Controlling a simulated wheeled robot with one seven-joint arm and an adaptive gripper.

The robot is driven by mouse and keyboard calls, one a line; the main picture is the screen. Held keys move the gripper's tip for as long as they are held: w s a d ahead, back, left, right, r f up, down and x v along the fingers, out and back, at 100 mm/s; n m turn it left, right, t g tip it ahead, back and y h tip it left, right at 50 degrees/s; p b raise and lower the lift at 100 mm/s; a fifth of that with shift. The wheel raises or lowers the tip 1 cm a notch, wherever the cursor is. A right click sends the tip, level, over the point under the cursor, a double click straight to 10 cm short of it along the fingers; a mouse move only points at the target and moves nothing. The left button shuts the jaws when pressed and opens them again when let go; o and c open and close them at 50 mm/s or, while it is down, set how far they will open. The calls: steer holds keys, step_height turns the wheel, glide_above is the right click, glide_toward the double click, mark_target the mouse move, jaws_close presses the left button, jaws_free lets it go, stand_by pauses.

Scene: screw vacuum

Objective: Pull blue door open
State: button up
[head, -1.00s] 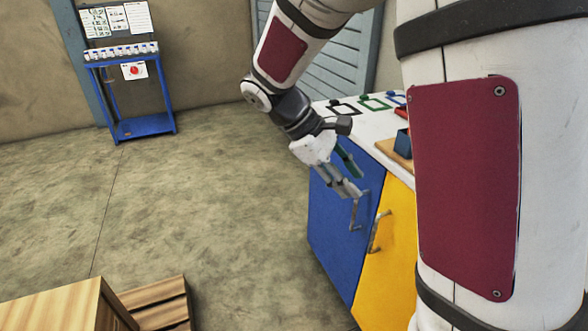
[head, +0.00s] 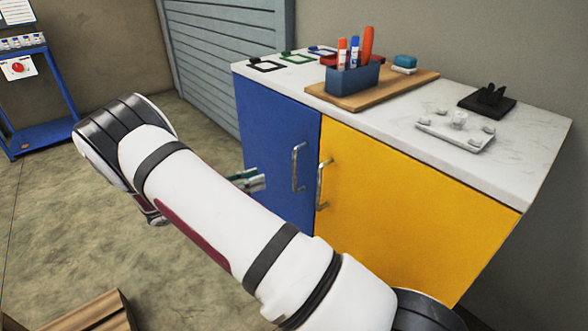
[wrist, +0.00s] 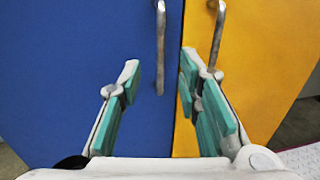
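The blue door (head: 270,140) is shut on the left half of a white-topped cabinet. Its upright metal handle (head: 298,167) is near the door's right edge. My gripper (head: 262,180) is just left of that handle in the head view, mostly hidden behind my arm. In the wrist view my gripper (wrist: 160,82) is open and empty, with teal pads apart. The blue door's handle (wrist: 161,45) shows between and beyond the fingertips, and no contact is visible. The blue door (wrist: 75,75) fills the left of that view.
The yellow door (head: 410,205) is beside the blue one; its handle (head: 323,184) is close to the blue door's handle, and shows (wrist: 218,35) by the right finger. The countertop (head: 400,118) holds a pen box (head: 353,80) and fixtures. A wooden crate (head: 95,312) is at lower left.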

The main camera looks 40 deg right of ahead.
steer(key=d, duration=0.4)
steer(key=s+d+b, duration=0.1)
steer(key=d, duration=0.3)
steer(key=s+d+b, duration=0.1)
steer(key=d, duration=0.4)
steer(key=shift+s, duration=0.1)
jaws_close()
